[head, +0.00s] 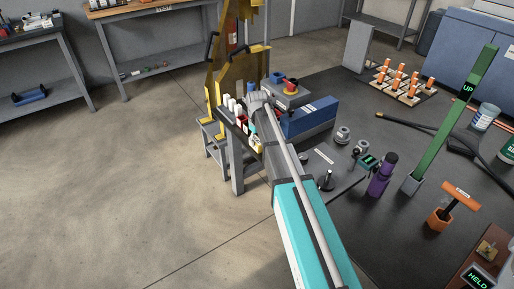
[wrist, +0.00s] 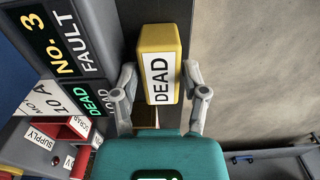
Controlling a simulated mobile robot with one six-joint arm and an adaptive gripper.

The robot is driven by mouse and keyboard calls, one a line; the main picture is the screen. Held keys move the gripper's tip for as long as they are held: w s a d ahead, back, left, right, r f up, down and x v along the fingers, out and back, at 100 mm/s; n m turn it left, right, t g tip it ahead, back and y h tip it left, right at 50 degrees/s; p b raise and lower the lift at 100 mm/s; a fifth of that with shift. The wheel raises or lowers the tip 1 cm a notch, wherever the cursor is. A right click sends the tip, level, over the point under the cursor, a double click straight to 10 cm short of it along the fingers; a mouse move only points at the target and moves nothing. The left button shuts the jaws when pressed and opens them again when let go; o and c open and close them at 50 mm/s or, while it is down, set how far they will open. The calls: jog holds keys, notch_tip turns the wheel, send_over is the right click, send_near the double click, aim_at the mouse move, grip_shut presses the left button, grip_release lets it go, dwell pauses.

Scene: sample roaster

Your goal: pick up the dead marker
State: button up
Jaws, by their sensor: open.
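The dead marker (wrist: 160,64) is a yellow block with a white label reading DEAD, seen close up in the wrist view. It stands near the edge of a dark surface. My gripper (wrist: 159,72) is open, with one grey finger on each side of the marker. Gaps seem to show between the fingers and the block, and I cannot tell whether either touches it. In the head view my arm covers much of this spot, and the gripper's fingers cannot be made out there.
In the wrist view, a dark panel reading NO. 3 FAULT (wrist: 62,40) and a red-framed box marked SUPPLY (wrist: 48,135) are close on the left. Open floor (wrist: 255,75) lies right. In the head view, a blue box (head: 309,118) and purple bottle (head: 382,175) stand on the dark bench.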

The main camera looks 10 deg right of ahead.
aim_at(257, 141)
jog(key=shift+f, duration=0.1)
jog(key=shift+c, duration=0.2)
dwell(0.4)
grip_shut()
jog(key=shift+r, duration=0.2)
notch_tip(257, 141, up, 3)
jog(key=p, duration=0.3)
jog(key=s+a+r+p, duration=0.9)
jog(key=s+p, duration=0.1)
jog(key=shift+s+r, duration=0.35)
jog(key=shift+s, duration=0.05)
dwell(0.5)
